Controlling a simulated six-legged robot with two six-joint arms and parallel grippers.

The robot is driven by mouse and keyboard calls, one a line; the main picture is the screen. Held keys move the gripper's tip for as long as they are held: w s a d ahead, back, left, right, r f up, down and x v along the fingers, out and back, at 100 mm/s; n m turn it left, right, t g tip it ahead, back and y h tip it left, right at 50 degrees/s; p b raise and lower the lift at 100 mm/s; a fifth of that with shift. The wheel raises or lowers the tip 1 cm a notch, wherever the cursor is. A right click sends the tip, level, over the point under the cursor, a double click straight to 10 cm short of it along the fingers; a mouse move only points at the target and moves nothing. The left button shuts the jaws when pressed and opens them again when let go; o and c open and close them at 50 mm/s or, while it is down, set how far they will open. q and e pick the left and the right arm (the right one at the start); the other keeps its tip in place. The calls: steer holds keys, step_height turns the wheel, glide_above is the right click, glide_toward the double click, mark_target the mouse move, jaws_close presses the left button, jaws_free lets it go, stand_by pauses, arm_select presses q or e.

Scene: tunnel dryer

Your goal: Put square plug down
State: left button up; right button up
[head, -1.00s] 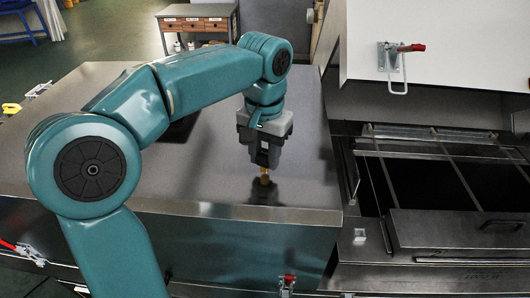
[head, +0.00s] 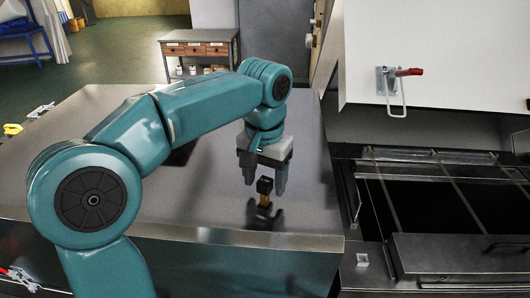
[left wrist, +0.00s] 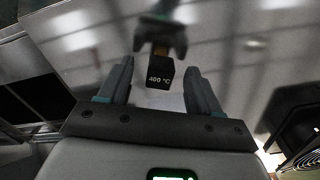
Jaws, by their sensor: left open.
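The square plug (head: 264,186) is a small black block with a brass-coloured lower part. It stands upright on the grey steel top (head: 215,200), and the surface mirrors it. My left gripper (head: 265,183) points down above it with its fingers spread on either side. In the left wrist view, the plug (left wrist: 159,76) reads "400 °C" and sits between the open fingers, with a gap visible on both sides. The exact contact under the plug is too small to tell. My right gripper is not in view.
To the right is a dark framed opening (head: 420,205) with a steel lid (head: 455,247) in front. A white panel with a red-handled clamp (head: 400,75) is above it. The steel top is mostly clear; a wooden-drawer table (head: 200,48) stands behind.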

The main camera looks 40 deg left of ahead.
mark_target(265, 181)
arm_select(q)
step_height(265, 181, up, 15)
steer(key=p, duration=0.3)
steer(key=shift+r, duration=0.2)
